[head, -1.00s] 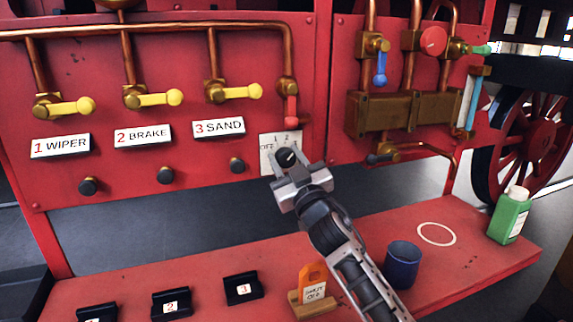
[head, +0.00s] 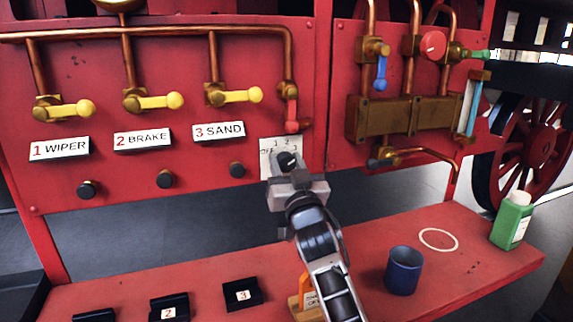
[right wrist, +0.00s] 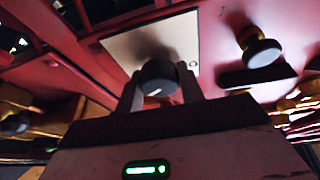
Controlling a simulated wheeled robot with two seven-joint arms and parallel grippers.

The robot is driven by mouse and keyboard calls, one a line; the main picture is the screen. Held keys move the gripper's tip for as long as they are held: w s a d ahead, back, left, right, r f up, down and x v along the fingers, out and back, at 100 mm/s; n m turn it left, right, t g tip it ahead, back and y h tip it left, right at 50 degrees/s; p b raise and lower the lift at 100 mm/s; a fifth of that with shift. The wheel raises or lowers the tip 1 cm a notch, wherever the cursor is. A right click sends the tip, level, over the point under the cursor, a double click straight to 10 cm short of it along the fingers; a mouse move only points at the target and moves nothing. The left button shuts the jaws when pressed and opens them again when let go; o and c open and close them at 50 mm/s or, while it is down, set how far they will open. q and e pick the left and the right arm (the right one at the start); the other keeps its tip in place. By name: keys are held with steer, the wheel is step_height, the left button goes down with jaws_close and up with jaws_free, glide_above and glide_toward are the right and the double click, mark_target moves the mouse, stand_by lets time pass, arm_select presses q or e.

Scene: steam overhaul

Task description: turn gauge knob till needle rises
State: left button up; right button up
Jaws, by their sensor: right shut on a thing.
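The gauge knob (head: 288,160) is a black round knob with a white pointer mark on a pale plate (head: 268,147) marked OFF, 1, 2 and more. My right gripper (head: 290,167) is shut on the knob, coming from below. In the right wrist view the knob (right wrist: 158,80) sits between the two fingers (right wrist: 160,93). A gauge (head: 120,4) shows only its lower edge at the top of the head view, so its needle is hidden. My left gripper is not in view.
Yellow levers (head: 63,109) and a red lever (head: 291,115) stick out from the red panel. A blue cup (head: 403,270), a green bottle (head: 512,220) and an orange tag on a wooden stand (head: 305,285) stand on the red shelf (head: 455,268) below my right arm.

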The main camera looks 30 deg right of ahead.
steer(key=o, duration=1)
arm_select(q)
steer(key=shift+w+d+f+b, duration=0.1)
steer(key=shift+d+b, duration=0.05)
steer(key=shift+b, duration=0.5)
arm_select(e)
steer(key=v, duration=0.7)
steer(key=shift+s, duration=0.25)
